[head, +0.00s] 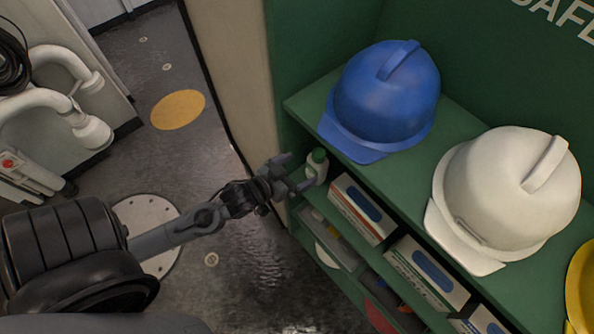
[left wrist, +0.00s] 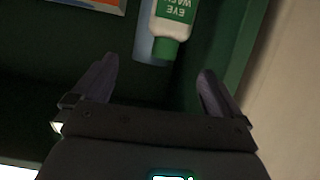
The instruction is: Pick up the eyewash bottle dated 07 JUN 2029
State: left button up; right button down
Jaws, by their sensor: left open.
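A white eyewash bottle with a green cap (head: 317,165) stands at the left end of a green shelf, below the blue helmet. In the left wrist view the bottle (left wrist: 173,30) shows upside down with a green label reading "EYE WASH"; no date can be read. My left gripper (head: 293,172) is open and close to the bottle. In the left wrist view its two fingers (left wrist: 158,88) are spread, with the bottle's cap just beyond the gap between them. Nothing is between the fingers. My right gripper is not in view.
A blue helmet (head: 388,95), a white helmet (head: 510,190) and part of a yellow one (head: 582,285) sit on the top shelf (head: 465,118). White boxes (head: 362,208) with blue panels stand right of the bottle. The floor (head: 240,250) left of the shelves is open.

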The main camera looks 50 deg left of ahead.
aim_at(312, 167)
pick_arm(q)
jog(key=shift+m, duration=0.3)
jog(key=w+f+b, duration=0.1)
jog(key=f, duration=0.1)
jog(key=w+f+b, duration=0.1)
jog(key=w+f, duration=0.1)
jog(key=w+a+f, duration=0.1)
jog(key=f, duration=0.1)
jog(key=shift+w+f+b, duration=0.25)
jog(key=shift+w+b, duration=0.05)
jog(key=shift+b, duration=0.1)
jog(key=shift+x, duration=2.8)
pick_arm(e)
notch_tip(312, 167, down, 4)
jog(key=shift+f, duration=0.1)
pick_arm(q)
jog(key=c, duration=1.4)
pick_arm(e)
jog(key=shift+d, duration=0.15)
